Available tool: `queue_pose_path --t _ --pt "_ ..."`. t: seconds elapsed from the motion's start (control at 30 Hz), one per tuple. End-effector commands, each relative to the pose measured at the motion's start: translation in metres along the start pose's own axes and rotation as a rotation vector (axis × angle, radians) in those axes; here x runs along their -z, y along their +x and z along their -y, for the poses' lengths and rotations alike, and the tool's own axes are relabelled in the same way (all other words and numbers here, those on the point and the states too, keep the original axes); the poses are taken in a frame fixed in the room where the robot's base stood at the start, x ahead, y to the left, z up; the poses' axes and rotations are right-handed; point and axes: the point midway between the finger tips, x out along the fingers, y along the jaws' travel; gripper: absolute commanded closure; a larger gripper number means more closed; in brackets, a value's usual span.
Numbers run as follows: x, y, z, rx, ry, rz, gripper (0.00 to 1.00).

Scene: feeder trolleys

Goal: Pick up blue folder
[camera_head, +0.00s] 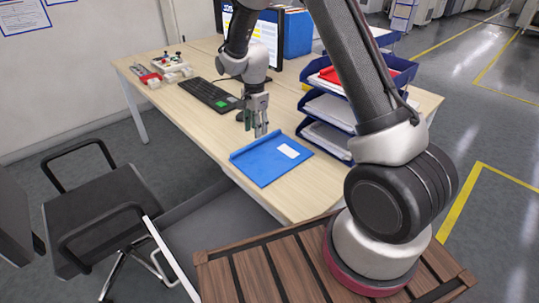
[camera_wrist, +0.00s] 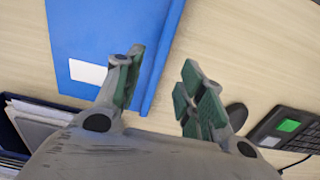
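The blue folder (camera_head: 266,162) lies flat on the wooden desk, with a white label on its face. It also shows in the wrist view (camera_wrist: 100,35), at the upper left, with its raised spine edge towards my fingers. My gripper (camera_head: 261,134) points down at the folder's back edge. In the wrist view my gripper (camera_wrist: 158,88) is open, with a gap between its green-padded fingers. The left finger overlaps the folder's edge in that view and the right finger is over bare desk. Whether a finger touches the folder I cannot tell.
Blue stacked paper trays (camera_head: 322,108) stand close to the right of the folder. A black keyboard (camera_head: 209,95), a mouse (camera_wrist: 236,115) and a monitor (camera_head: 262,40) are behind it. A chair (camera_head: 100,205) stands at left.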

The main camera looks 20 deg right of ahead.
Motion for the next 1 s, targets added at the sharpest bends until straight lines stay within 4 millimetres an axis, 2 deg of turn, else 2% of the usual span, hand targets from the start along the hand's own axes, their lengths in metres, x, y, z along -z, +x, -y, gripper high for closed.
queue_pose_path --t 0.33,0.43,0.63,0.67,0.87,1.0 --pt "0.003 0.050 0.001 -0.002 -0.002 0.000 0.61" --pt "0.003 0.057 0.002 0.001 -0.002 0.000 0.61" --pt "0.003 0.058 0.002 0.002 -0.003 0.000 0.61" --pt "0.003 0.058 0.002 0.002 -0.003 0.000 0.63" --pt "0.003 0.058 0.001 0.001 -0.003 0.000 0.99" --pt "0.003 0.057 0.001 0.001 -0.003 0.000 1.00"
